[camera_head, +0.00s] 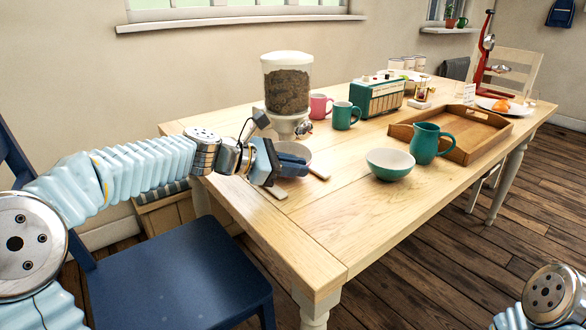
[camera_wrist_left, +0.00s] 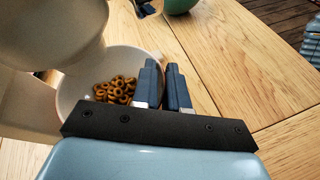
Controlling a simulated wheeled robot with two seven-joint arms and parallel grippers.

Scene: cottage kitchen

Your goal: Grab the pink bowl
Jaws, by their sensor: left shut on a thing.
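The pale pink bowl (camera_head: 300,149) stands under the spout of the cereal dispenser (camera_head: 288,88), at the table's near left part. In the left wrist view the bowl (camera_wrist_left: 74,92) holds several brown cereal rings. My left gripper (camera_head: 300,166) reaches over the table from the left and is shut on the bowl's rim, with one finger inside and one outside. Its dark blue fingers also show in the left wrist view (camera_wrist_left: 163,84). The gripper hides part of the bowl in the head view. My right gripper is out of view.
A green bowl (camera_head: 390,164), a green jug (camera_head: 426,144) and a wooden tray (camera_head: 478,130) lie to the right. A blue chair (camera_head: 180,275) is below my left arm. The front tabletop is clear.

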